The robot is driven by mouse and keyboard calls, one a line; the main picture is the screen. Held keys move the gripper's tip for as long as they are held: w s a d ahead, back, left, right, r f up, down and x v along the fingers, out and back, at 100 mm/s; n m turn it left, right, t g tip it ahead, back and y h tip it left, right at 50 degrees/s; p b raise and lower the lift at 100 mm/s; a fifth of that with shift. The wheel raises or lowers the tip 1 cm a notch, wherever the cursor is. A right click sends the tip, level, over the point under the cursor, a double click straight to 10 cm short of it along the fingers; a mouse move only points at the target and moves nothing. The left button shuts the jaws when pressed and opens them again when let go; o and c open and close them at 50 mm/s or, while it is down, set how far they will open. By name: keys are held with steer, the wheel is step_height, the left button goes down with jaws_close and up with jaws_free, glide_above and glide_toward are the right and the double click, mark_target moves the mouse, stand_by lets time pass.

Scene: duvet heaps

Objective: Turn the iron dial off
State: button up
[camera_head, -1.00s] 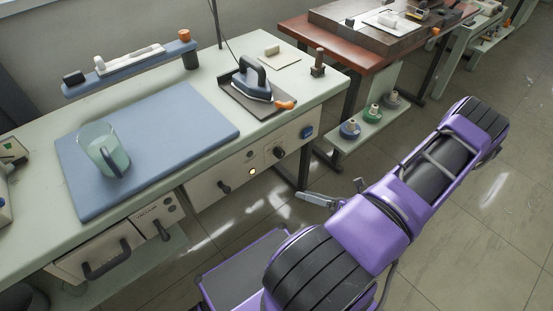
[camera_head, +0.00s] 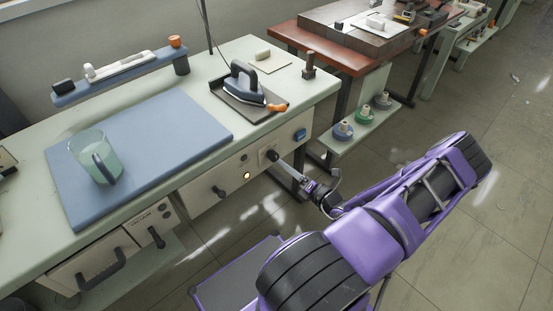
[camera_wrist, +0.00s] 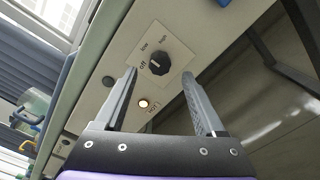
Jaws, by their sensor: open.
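The iron dial (camera_head: 270,155) is a black knob on the pale front panel under the worktop. In the wrist view the dial (camera_wrist: 158,63) has small printed labels around it, with "off" at its left. I cannot tell clearly where its pointer stands. My gripper (camera_wrist: 160,72) is open, its fingertips on either side of the dial in that view; contact cannot be told. In the head view my gripper (camera_head: 285,168) is close to the panel, just right of the dial. The lit indicator lamp (camera_wrist: 144,103) is below the dial. The iron (camera_head: 244,84) stands on its dark rest above.
A blue switch (camera_head: 300,134) is right of the dial, and a drawer handle (camera_head: 218,192) is to the left. A shelf with thread spools (camera_head: 342,131) stands to the right. The worktop (camera_head: 215,95) overhangs the panel. The floor in front is open.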

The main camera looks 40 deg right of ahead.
mark_target(277, 158)
steer(key=w, duration=0.6)
steer(key=shift+a, duration=0.25)
jaws_close()
